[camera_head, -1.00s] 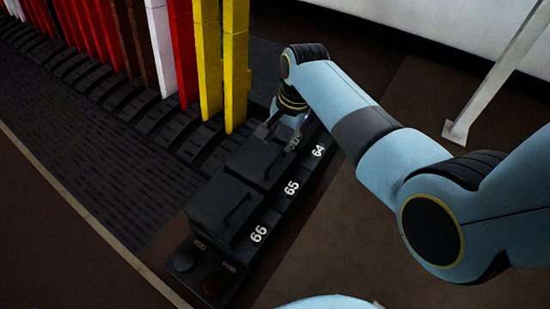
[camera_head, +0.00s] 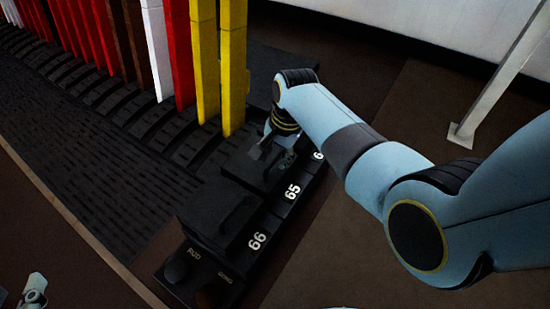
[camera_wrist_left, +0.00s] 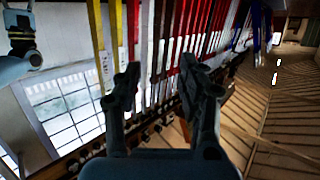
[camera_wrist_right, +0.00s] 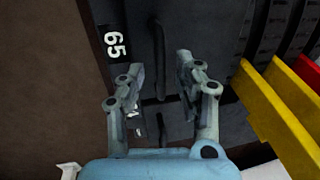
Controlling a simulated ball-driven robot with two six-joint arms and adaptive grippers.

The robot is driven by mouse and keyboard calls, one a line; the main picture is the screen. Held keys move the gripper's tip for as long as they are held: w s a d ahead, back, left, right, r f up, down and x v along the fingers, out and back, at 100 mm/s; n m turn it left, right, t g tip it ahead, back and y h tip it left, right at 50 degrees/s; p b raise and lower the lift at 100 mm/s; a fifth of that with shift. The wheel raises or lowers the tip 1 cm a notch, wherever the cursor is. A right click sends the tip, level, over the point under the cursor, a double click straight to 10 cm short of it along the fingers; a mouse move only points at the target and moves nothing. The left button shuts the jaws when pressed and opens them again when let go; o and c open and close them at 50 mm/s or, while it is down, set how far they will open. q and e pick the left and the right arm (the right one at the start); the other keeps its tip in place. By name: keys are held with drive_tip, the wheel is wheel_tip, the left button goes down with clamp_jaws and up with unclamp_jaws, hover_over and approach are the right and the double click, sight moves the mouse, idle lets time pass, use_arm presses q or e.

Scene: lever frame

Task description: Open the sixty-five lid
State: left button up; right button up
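The dark lid marked 65 (camera_head: 240,165) is down on the black lever-frame end, beside its white number 65 (camera_head: 292,192). My right gripper (camera_head: 272,152) is over this lid in the head view. In the right wrist view my right gripper (camera_wrist_right: 160,68) is open, with its fingers apart on either side of the lid's dark bar handle (camera_wrist_right: 158,45). I cannot tell whether they touch it. The number 65 (camera_wrist_right: 115,45) shows at upper left there. My left gripper (camera_wrist_left: 160,72) is open and empty, away from the lid.
The neighbouring lid 66 (camera_head: 212,205) is also down, nearer to me. Yellow levers (camera_head: 233,65) stand upright just left of my right gripper, with red and white levers beyond. A pale post (camera_head: 500,75) stands at the right. The brown floor (camera_head: 370,225) is clear.

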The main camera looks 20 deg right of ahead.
drive_tip(key=shift+f, duration=0.25)
clamp_jaws()
idle(0.5)
